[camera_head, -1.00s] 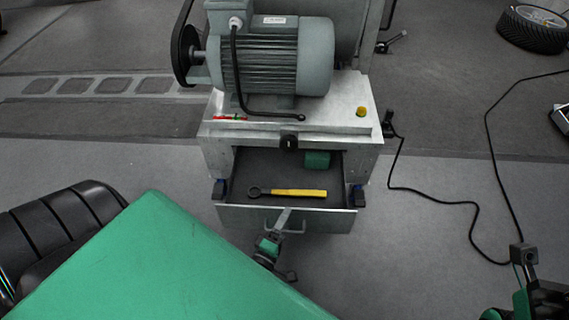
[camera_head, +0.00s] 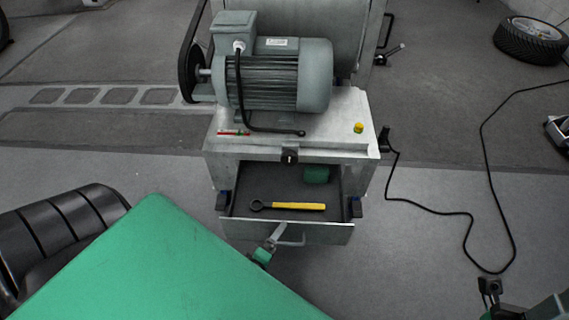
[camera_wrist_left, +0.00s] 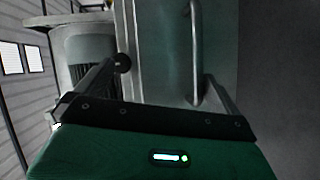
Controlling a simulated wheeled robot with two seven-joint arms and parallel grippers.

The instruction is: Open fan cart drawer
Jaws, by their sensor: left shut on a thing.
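The fan cart's drawer (camera_head: 240,231) is pulled well out below the cart's grey top (camera_head: 335,137). A yellow-handled wrench (camera_head: 297,206) and a green cylinder (camera_head: 317,174) lie inside. My left gripper (camera_head: 277,234) is shut on the bar handle (camera_head: 298,241) at the drawer front. The handle also shows in the left wrist view (camera_wrist_left: 195,50), close to the right-hand finger. My green arm cover hides part of the left arm. My right gripper (camera_head: 490,290) shows only partly at the bottom right, and its jaw opening is unclear.
A grey motor (camera_head: 285,75) stands on the cart. A yellow knob (camera_head: 359,128) sits on the right of the top. A black cable (camera_head: 440,212) runs over the floor at right. A tyre (camera_head: 530,40) lies at the back right.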

